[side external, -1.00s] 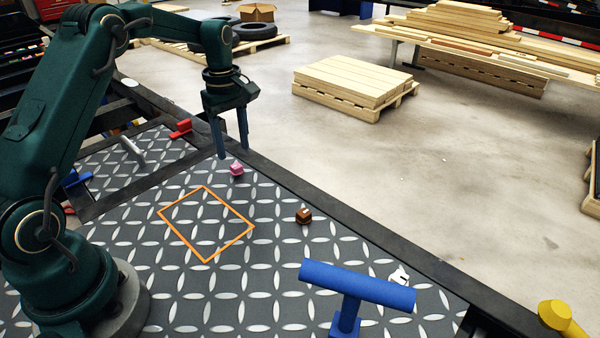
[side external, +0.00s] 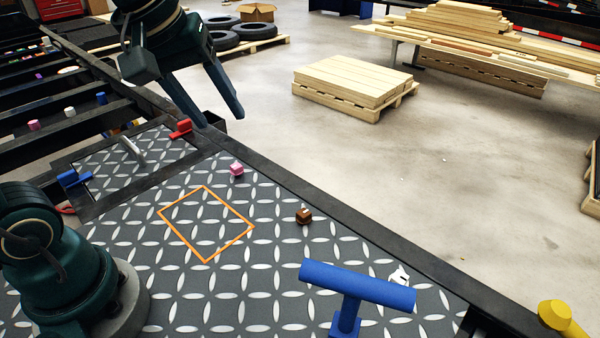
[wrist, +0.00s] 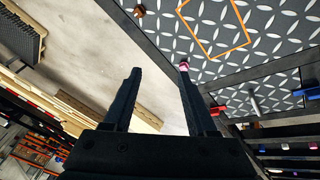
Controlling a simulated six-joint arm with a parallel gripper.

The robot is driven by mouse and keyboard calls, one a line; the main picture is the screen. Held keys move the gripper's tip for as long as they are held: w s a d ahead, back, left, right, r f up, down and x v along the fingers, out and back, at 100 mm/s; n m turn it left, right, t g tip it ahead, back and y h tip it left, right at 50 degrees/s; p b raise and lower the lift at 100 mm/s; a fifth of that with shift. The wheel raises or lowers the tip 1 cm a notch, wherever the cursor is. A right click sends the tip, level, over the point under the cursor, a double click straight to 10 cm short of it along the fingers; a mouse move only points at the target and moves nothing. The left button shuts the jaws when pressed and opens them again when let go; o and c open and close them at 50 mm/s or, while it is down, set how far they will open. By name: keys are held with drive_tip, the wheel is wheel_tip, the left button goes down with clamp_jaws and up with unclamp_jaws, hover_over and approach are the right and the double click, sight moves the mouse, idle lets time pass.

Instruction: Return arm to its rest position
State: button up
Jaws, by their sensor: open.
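My gripper (side external: 207,103) is dark teal, open and empty, raised high over the far edge of the diamond-plate work table (side external: 130,235). In the wrist view my gripper (wrist: 160,75) shows two spread fingers with nothing between them but floor. A pink block (side external: 236,168) lies on the table, and it also shows in the wrist view (wrist: 184,66), close beside the right finger in the picture. A brown block (side external: 304,216) lies to its right; the wrist view shows it too (wrist: 139,11). The upper part of my arm is outside the side view.
An empty orange square outline (side external: 254,227) marks the table. A blue T-shaped bar (side external: 357,283) stands at the front right by a white piece (side external: 399,275). A smaller panel (side external: 110,163) has red (side external: 181,128) and blue (side external: 73,178) clamps.

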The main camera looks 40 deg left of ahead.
drive_tip(key=s+d+f+m, duration=0.2)
drive_tip(key=s+f+m, duration=0.3)
drive_tip(key=s+m, duration=0.3)
drive_tip(key=shift+s+d+f+m+t+h, duration=0.3)
drive_tip(key=shift+s+d+m+t, duration=0.1)
drive_tip(key=shift+s, duration=0.2)
